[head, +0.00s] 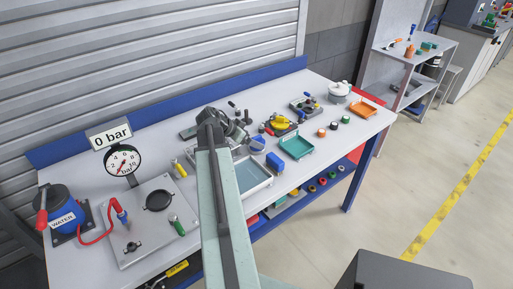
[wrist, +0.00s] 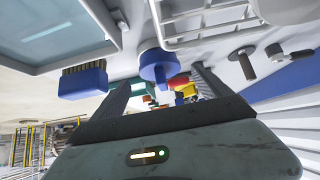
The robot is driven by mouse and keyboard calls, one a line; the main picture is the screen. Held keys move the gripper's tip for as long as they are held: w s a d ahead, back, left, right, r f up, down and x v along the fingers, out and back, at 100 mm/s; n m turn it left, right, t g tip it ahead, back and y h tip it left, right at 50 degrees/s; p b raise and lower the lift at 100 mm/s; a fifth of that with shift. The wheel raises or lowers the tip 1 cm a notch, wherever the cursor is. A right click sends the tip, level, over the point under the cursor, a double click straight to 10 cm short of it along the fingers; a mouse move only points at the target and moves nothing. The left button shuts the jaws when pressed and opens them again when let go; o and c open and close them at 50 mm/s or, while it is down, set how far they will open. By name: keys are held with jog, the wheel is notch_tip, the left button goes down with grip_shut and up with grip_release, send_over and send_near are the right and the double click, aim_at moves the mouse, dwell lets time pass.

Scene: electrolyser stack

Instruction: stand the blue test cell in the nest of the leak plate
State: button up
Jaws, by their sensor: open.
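The blue test cell (wrist: 158,66) shows in the wrist view as a round blue body with a broader rim, beyond and between the fingertips of my gripper (wrist: 160,78). My gripper is open, and the cell appears free of both fingers; I cannot tell the exact gap. In the head view the cell (head: 257,146) is on the bench just right of my gripper (head: 242,134), whose fingertips are mostly hidden by my arm. The leak plate (head: 140,238) lies at the bench's left, with a dark round nest (head: 159,200) that looks empty.
A blue brush (head: 275,162) and a shallow grey tray (head: 252,178) are close to the cell. A pressure gauge (head: 123,161) reading 0 bar and a water vessel (head: 62,212) with a red hose stand by the plate.

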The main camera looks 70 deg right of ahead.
aim_at(258, 136)
jog(key=b+x, duration=0.3)
jog(key=x, duration=0.2)
jog(key=shift+w+f+b, duration=0.1)
jog(key=shift+f+b, duration=0.2)
jog(key=shift+b, duration=0.1)
jog(key=shift+r, duration=0.2)
grip_shut()
notch_tip(258, 136, up, 10)
jog(key=p, duration=1)
jog(key=shift+r+p, duration=0.15)
jog(key=shift+p, duration=0.15)
